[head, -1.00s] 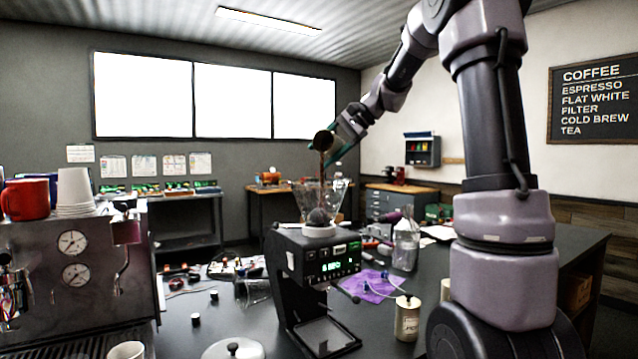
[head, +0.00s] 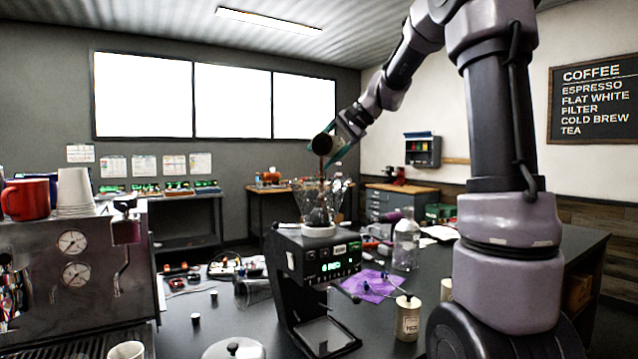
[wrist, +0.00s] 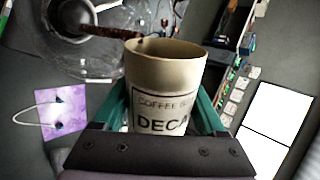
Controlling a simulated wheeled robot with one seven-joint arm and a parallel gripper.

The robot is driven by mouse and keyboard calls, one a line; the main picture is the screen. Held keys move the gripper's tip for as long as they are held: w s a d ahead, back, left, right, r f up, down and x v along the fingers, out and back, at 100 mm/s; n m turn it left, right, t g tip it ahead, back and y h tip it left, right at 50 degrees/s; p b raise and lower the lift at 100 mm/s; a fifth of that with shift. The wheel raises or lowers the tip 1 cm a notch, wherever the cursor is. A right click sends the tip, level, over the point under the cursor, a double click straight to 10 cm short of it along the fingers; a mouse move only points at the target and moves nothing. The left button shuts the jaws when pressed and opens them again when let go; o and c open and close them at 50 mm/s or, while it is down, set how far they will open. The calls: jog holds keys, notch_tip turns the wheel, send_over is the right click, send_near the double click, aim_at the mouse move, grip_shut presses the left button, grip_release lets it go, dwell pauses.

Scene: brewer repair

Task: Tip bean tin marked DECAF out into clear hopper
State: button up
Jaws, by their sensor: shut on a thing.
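My gripper (head: 342,152) is shut on the bean tin (head: 322,144), holding it tipped above the clear hopper (head: 308,200). In the wrist view the tin (wrist: 165,80) is cream, with a label reading "COFFEE" and "DECA", the rest cut off by the gripper. The teal fingers (wrist: 165,108) clasp its two sides. A brown stream of beans (wrist: 108,32) runs from its rim towards the hopper (wrist: 60,40). In the head view the stream (head: 322,164) falls towards the hopper's open top. Dark beans (head: 318,215) show in the hopper, above the black grinder (head: 310,262).
A lidded, labelled canister (head: 408,318) and a clear bottle (head: 405,243) stand right of the grinder. The espresso machine (head: 75,275) with cups fills the left. Small parts litter the table behind.

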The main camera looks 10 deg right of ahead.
jog(key=shift+f, duration=0.1)
dwell(0.3)
jog(key=shift+s+a+r+n+t+h, duration=0.15)
jog(key=shift+r+n+t+h, duration=0.2)
jog(key=shift+n+t+h, duration=0.25)
dwell(0.5)
jog(key=shift+s+a+f+n+t+h, duration=0.15)
jog(key=shift+f+n+t+h, duration=0.2)
jog(key=shift+t, duration=0.25)
dwell(0.5)
jog(key=shift+s+a+r+n+t+h, duration=0.15)
jog(key=shift+r+n+t+h, duration=0.15)
jog(key=shift+t, duration=0.3)
dwell(0.5)
jog(key=shift+s+a+f+n+t+h, duration=0.1)
jog(key=shift+s+f+n+t+h, duration=0.15)
jog(key=shift+f+n+t, duration=0.25)
dwell(0.6)
dwell(0.5)
dwell(0.7)
